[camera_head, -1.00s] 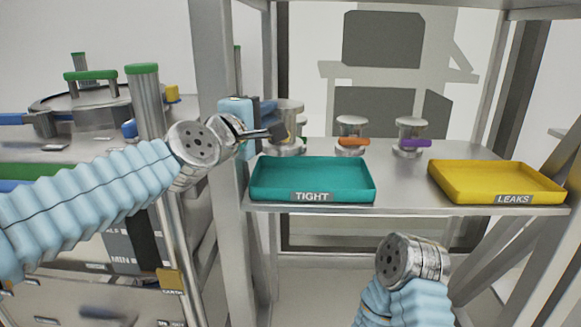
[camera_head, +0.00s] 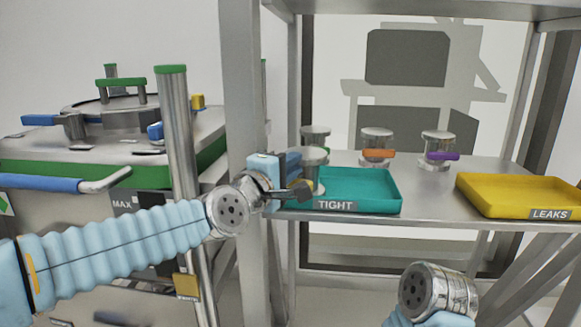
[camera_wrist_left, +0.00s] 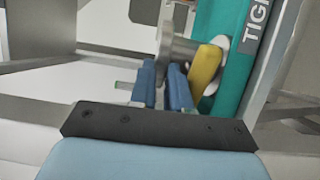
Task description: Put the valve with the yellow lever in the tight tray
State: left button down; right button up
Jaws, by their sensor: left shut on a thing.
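The valve with the yellow lever is in my left gripper (camera_head: 296,178). Its metal body (camera_head: 314,157) shows in the head view at the left end of the teal TIGHT tray (camera_head: 375,205), seemingly over it; the gap is hard to judge. In the left wrist view the blue fingers (camera_wrist_left: 166,82) are shut on the valve, with the yellow lever (camera_wrist_left: 206,72) beside them and the tray's teal wall (camera_wrist_left: 232,85) close by. The wrist of my right arm shows low in the head view, but its fingers are out of sight.
On the shelf (camera_head: 430,205) behind the tray stand a valve with an orange lever (camera_head: 378,154), one with a purple lever (camera_head: 440,156), and another partly hidden valve (camera_head: 315,134). The yellow LEAKS tray (camera_head: 510,195) is at the right. A shelf post (camera_head: 243,80) stands close to my left gripper.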

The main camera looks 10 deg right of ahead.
pick_arm(q)
jog(key=c, duration=1.5)
grip_release()
jog(key=o, duration=0.4)
jog(key=shift+f, duration=0.1)
jog(key=shift+s, duration=0.1)
jog(key=b+v, duration=0.5)
jog(key=v, duration=0.7)
jog(key=shift+b, duration=0.3)
